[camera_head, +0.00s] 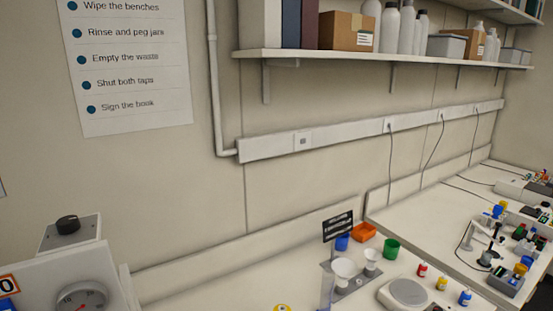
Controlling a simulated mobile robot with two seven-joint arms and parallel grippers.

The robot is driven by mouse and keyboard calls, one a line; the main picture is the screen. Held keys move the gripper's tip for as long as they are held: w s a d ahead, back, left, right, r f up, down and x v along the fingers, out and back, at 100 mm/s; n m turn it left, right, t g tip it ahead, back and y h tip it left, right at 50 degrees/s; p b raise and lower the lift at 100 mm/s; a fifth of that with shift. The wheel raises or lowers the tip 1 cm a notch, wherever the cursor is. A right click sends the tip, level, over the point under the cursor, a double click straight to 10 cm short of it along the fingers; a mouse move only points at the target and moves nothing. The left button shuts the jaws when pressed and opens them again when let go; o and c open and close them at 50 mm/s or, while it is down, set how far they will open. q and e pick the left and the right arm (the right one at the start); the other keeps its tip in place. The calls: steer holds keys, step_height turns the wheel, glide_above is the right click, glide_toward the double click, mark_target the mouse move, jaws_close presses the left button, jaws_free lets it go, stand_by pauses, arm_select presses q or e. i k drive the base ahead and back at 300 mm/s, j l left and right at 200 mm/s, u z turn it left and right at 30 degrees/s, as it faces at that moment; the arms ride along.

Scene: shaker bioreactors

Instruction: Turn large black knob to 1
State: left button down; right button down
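A black knob (68,224) sits on top of a light grey box-shaped unit (70,239) at the left. No markings or numbers can be read around this knob, so its setting cannot be told. Below it, a round grey dial (82,297) with a red mark is on the sloped pale front of the equipment, cut off by the bottom edge. Its scale is too small to read. Neither of my grippers is in view.
A long bench (220,288) runs along the wall to the right. On it are white cups (343,270), a green cup (391,248), an orange bin (363,232), a round-topped device (408,292) and small coloured bottles (442,283). A loaded shelf (300,54) hangs above.

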mark_target(67, 225)
steer(key=j+u, duration=0.1)
steer(key=u, duration=0.65)
steer(key=i+j+u, duration=0.1)
steer(key=u, duration=0.3)
steer(key=i+j+u, duration=0.1)
steer(key=u, duration=0.3)
